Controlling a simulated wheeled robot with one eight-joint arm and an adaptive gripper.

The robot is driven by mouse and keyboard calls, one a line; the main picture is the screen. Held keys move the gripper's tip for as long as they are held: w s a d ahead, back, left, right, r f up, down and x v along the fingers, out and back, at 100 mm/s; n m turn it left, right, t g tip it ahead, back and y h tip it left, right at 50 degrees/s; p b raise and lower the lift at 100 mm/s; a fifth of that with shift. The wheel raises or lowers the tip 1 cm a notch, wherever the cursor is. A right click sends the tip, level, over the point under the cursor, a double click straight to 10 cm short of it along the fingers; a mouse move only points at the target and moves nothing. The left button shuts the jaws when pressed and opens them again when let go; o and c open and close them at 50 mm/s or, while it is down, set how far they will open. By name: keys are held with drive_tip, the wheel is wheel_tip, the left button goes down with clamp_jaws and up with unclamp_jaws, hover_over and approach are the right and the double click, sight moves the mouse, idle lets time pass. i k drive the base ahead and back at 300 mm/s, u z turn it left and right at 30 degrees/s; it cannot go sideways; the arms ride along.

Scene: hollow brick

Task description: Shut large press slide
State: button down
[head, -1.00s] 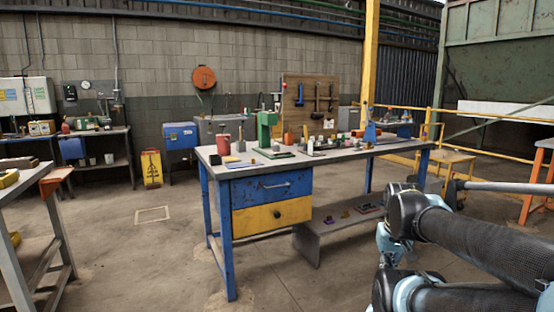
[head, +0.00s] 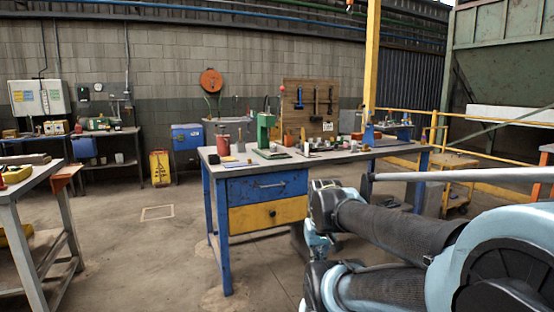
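A green press (head: 265,131) stands upright on the grey top of a blue-legged workbench, left of the bench's middle. A smaller blue press-like device (head: 369,132) stands toward the right end of the same bench. The green press looks the larger of the two. Its slide is too small to make out, so I cannot tell whether it is open or shut. My arm reaches in from the lower right, in front of the bench's right part. My gripper is not clearly in view, and nothing touches the green press.
The workbench (head: 224,170) has a blue drawer (head: 267,186) and a yellow drawer (head: 268,214). Small items crowd its top. Another table (head: 22,187) stands at the left edge. The floor between the tables is clear.

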sight(274, 151)
drive_tip(key=u, duration=0.05)
drive_tip(key=i, duration=1)
drive_tip(key=z, duration=0.05)
